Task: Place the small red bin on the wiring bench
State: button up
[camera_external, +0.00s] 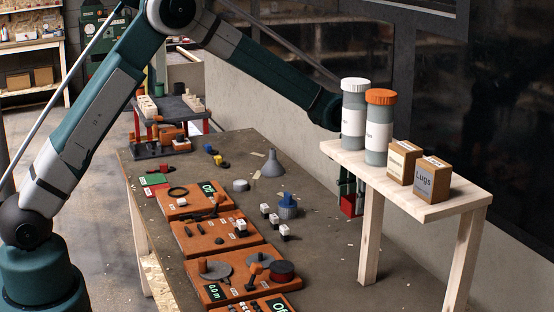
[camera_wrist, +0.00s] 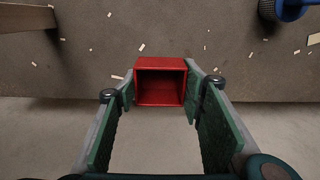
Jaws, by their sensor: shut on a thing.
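The small red bin (camera_external: 350,205) hangs below and partly behind the raised wooden shelf (camera_external: 455,205) in the external view. My gripper (camera_external: 347,186) is shut on it, and the shelf hides part of my wrist and fingers. In the wrist view the red bin (camera_wrist: 160,65) is open-topped and looks empty. It sits between the green finger pads of my gripper (camera_wrist: 160,92). The grey-brown bench (camera_external: 232,152) carries orange wiring boards. In the wrist view the bin overlaps the bench edge (camera_wrist: 230,92); I cannot tell its height.
The shelf holds a white-capped bottle (camera_external: 354,112), an orange-capped bottle (camera_external: 378,128) and two brown boxes (camera_external: 431,180). A grey funnel (camera_external: 273,165), a blue-topped item (camera_external: 288,205) and small white blocks (camera_external: 274,220) stand on the bench. A wall (camera_external: 240,95) runs behind.

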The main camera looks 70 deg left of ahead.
aim_at(353, 214)
jog(key=shift+f, duration=2.55)
jog(key=shift+f, duration=1.85)
jog(key=shift+f+b, duration=0.15)
jog(key=shift+b, duration=0.25)
jog(key=o, duration=0.8)
jog(key=shift+c, duration=0.2)
notch_tip(353, 214, up, 12)
jog(key=shift+r+p, duration=0.15)
jog(key=shift+p, duration=0.35)
